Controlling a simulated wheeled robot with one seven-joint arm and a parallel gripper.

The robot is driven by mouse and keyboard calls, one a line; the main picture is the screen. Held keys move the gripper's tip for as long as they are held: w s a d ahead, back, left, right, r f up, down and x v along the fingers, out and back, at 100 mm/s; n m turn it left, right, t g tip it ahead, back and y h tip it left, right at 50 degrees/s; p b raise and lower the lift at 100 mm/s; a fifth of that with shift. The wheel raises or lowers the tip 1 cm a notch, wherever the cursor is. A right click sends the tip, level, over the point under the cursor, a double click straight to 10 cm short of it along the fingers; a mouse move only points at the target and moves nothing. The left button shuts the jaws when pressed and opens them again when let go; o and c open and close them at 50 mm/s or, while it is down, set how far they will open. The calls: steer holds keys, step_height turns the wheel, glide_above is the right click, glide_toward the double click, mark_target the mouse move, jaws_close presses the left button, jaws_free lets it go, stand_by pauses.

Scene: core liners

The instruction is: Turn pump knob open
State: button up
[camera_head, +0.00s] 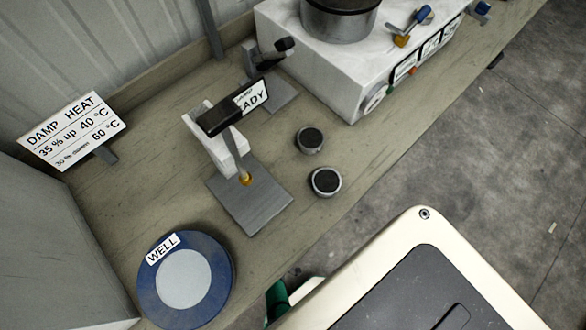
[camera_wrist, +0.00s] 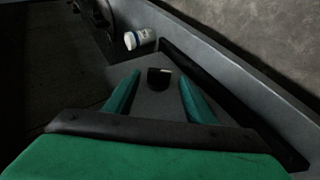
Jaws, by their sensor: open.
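In the wrist view a short black knob (camera_wrist: 159,78) with a pale mark on its top edge stands on a grey panel (camera_wrist: 150,103). I take it for the pump knob; no label shows on it. My gripper (camera_wrist: 152,88) has its two green fingers wide apart, one on each side of the knob in the picture. There is a gap between each finger and the knob, and I cannot tell how far ahead the knob is. In the head view only a green piece of my gripper shows at the bottom, mostly hidden. I cannot make out this knob in the head view.
A black rail (camera_wrist: 228,98) runs beside the panel, and a white cylinder (camera_wrist: 140,38) lies beyond the knob. In the head view the bench holds a white box unit (camera_head: 330,65), two small dark-topped pucks (camera_head: 326,182), (camera_head: 310,140) and a blue disc (camera_head: 215,262) marked WELL.

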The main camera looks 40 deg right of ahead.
steer(key=shift+w+d+f, duration=0.2)
steer(key=shift+d+f, duration=0.35)
steer(key=shift+d, duration=0.25)
steer(key=c, duration=1)
steer(key=shift+c, duration=0.2)
steer(key=shift+a, duration=0.15)
